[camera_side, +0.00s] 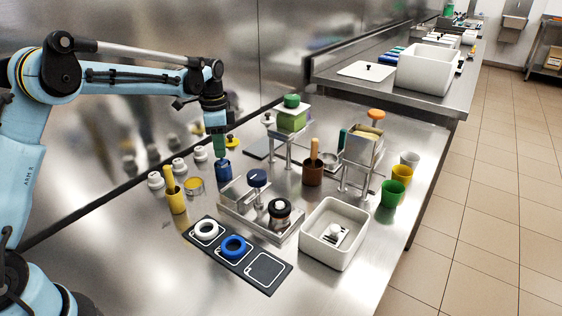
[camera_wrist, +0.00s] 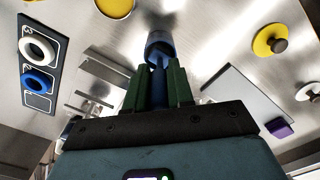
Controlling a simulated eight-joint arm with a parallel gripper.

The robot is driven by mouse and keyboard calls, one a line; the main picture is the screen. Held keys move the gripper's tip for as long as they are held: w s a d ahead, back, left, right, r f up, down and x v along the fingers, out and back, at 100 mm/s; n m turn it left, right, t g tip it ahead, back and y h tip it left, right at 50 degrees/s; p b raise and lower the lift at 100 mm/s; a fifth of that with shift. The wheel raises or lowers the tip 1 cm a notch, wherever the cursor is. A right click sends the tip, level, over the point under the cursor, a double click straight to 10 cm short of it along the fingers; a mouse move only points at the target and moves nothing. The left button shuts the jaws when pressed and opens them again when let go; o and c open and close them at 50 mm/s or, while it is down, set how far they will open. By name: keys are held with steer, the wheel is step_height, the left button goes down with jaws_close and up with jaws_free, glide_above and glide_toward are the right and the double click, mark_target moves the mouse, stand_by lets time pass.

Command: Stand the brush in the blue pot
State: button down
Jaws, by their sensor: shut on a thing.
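The blue pot (camera_side: 223,172) stands on the steel counter directly below my gripper (camera_side: 218,154). In the wrist view the pot (camera_wrist: 160,39) shows just beyond the fingertips. My gripper (camera_wrist: 160,72) is shut on the brush's blue handle (camera_wrist: 159,88), between its green fingers. The brush points toward the pot's mouth and its far end appears to be at or inside it. How deep it reaches, and whether it touches the bottom, I cannot tell. In the side view the brush is mostly hidden by the fingers.
A yellow pot (camera_side: 177,202) and a brown pot (camera_side: 312,175) each hold a handled tool. White knobbed pieces (camera_side: 156,180) stand left of the blue pot. A metal fixture (camera_side: 265,228), dark mat (camera_side: 268,270) with rings and white bin (camera_side: 313,248) lie in front. Raised stands (camera_side: 290,150) are right.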

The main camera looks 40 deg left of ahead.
steer(key=shift+f, duration=0.6)
steer(key=shift+c, duration=2.1)
jaws_free()
steer(key=shift+r, duration=0.1)
steer(key=shift+r, duration=3.4)
